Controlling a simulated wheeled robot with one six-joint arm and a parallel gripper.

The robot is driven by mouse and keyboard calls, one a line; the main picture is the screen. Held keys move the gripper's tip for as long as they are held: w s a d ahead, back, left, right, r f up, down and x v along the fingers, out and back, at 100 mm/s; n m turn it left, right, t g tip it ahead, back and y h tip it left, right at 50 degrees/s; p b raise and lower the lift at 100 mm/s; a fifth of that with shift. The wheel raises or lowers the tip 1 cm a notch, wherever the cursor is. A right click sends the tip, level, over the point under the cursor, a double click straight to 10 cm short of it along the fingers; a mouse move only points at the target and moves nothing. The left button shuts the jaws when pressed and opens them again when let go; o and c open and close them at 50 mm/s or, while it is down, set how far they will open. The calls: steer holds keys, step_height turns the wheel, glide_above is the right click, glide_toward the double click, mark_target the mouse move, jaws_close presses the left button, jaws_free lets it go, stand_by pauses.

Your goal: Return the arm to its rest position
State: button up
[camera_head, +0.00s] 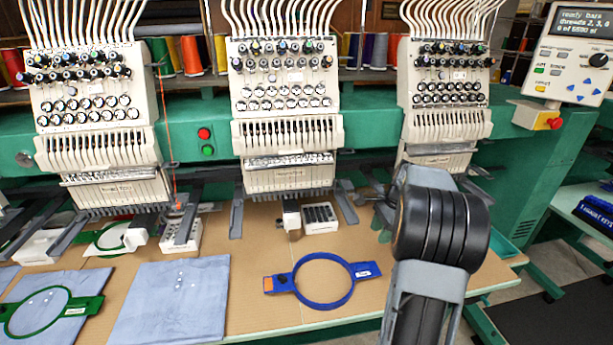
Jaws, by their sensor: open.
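My arm rises from the bottom right, with a thick dark ringed joint (440,230) and a pale grey link below it. It bends away toward the right-hand embroidery head. My gripper (374,204) shows as a small dark grey shape just left of the arm, low in front of that head and above the table. It is partly hidden by my arm. It is open, and I see nothing held in it.
The embroidery machine (580,190) spans the back, its heads overhanging the table (255,275). A blue hoop (323,305), folded blue cloth (175,300) and a green hoop (85,307) lie on it. A control panel (575,60) stands upper right. Floor shows beyond the table's right end.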

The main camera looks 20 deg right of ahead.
steer(key=s+a+r+n+t+h, duration=0.1)
steer(key=s+a+r+n, duration=0.1)
steer(key=s+a+n, duration=0.4)
steer(key=s+a+r+n+t+h, duration=0.2)
steer(key=s+a+n, duration=0.5)
steer(key=a+n, duration=0.7)
steer(key=a, duration=0.5)
steer(key=shift+a, duration=0.15)
steer(key=shift+r, duration=0.1)
